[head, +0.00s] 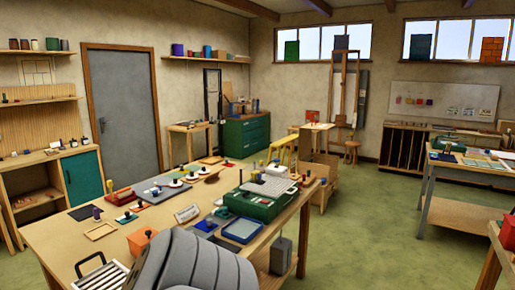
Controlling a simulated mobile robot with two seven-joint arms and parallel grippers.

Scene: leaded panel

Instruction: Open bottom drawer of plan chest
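A dark green chest with stacked drawers (246,136) stands against the back wall, just left of the room's corner; it looks like the plan chest. Its drawers appear shut, and it is too small in the view to make out the handles clearly. The bottom drawer (250,150) is the lowest band of its front, near the floor. Several small items stand on top of the chest. Neither of my grippers shows in the head view.
A large wooden worktable (150,226) crowded with tools fills the foreground before the chest. A small side table (188,128) stands left of the chest. Green floor (370,215) is open at right.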

